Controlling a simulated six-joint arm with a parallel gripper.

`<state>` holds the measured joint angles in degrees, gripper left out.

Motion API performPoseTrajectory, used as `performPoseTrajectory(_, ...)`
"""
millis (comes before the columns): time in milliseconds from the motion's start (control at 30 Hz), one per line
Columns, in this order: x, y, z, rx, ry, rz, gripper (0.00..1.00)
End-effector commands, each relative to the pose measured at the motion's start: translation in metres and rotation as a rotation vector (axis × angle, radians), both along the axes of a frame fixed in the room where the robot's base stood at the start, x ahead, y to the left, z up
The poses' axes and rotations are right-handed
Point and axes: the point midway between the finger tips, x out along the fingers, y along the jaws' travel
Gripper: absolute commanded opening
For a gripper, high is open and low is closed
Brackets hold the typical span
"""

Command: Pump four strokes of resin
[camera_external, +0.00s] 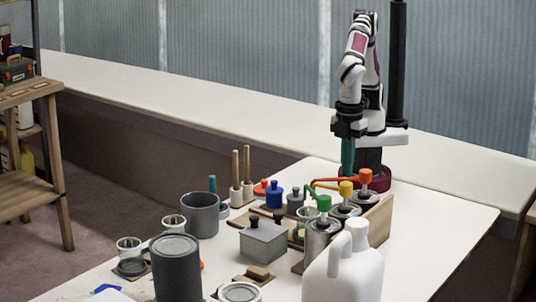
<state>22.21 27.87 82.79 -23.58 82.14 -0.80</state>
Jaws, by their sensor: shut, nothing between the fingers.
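Three pump cans stand in a row in a wooden holder (376,225) on the white table. One has a red-orange pump head (365,176), one a yellow head (346,188), and the nearest a green head (323,203). Each has a coloured spout reaching left. I cannot tell which pump holds resin, as no label is legible. My gripper (347,170) points down with its teal fingers shut and empty. It shows just left of the red-orange head, its tips close to that pump's spout; I cannot tell whether they touch.
A large white jug (345,272) stands in front of the pumps. Left of them are a grey lidded box (264,241), small blue and grey pots, a grey cup (200,214), a dark can (177,270) and upright wooden-handled tools (241,178). The table's right side is clear.

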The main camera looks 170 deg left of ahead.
Motion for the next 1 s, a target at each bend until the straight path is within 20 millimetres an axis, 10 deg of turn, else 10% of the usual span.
performPoseTrajectory(1000,0.000,0.000,-0.020,0.001,0.001,0.000,0.00)
